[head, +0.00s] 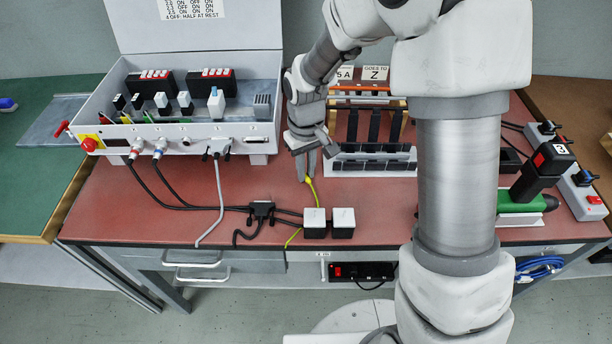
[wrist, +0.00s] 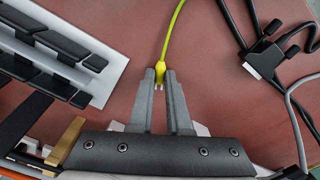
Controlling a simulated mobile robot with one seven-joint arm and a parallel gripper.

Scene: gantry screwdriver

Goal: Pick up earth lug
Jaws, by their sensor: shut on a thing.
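The earth lug (wrist: 159,77) is a yellow-green end piece on a yellow-green wire (wrist: 172,38). In the wrist view it sits between the tips of my gripper (wrist: 160,84), whose two grey fingers are shut on it. A small metal fork end shows between the fingers. In the head view my gripper (head: 307,174) points down over the red bench top, and the wire (head: 314,192) runs from its tips towards two white-topped black blocks (head: 328,222). The lug itself is too small to make out there.
A grey open control box (head: 190,143) with plugged cables stands on the left. A rack with black slots (head: 372,160) is just right of my gripper. A black cable joint (head: 262,209) lies in front. A green-and-black tool (head: 525,200) is at the right. Bare bench (head: 110,205) shows at front left.

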